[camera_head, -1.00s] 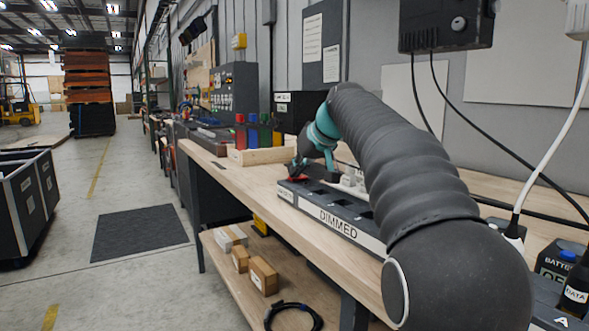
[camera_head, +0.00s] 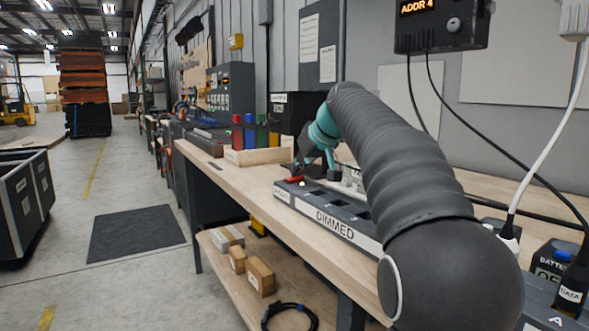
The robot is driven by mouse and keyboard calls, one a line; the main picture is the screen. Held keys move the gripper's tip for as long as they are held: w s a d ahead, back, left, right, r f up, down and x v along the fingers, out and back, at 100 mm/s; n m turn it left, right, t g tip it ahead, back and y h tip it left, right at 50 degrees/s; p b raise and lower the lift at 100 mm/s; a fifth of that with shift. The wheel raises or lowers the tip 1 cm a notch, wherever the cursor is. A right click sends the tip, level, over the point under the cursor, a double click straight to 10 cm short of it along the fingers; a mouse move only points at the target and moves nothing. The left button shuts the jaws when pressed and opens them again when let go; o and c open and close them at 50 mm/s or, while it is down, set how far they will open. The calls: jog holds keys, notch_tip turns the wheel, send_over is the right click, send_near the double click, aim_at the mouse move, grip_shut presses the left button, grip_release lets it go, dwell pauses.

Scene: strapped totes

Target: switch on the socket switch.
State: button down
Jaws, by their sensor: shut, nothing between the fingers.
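A dark socket strip (camera_head: 327,208) labelled "DIMMED" lies along the front edge of the wooden bench. A red rocker switch (camera_head: 294,180) shows at its far left end. My gripper (camera_head: 296,171), dark with a teal wrist, is shut and empty just above the red switch. A small gap seems to separate its tips from the switch. The gripper is small here, and its far side is hidden. A black box (camera_head: 443,30) on the wall shows a lit orange "ADDR 4".
A white plug (camera_head: 510,238) and a battery box (camera_head: 555,262) stand at right, with cables hanging above. Cartons sit on the lower shelf.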

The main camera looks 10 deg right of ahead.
jog(key=shift+r, duration=0.1)
jog(key=shift+r, duration=0.3)
jog(key=r, duration=0.3)
jog(key=shift+a+r, duration=0.15)
jog(key=shift+a, duration=0.1)
jog(key=a+v, duration=0.1)
jog(key=v, duration=0.8)
jog(key=shift+s+r, duration=0.25)
jog(key=shift+s, duration=0.35)
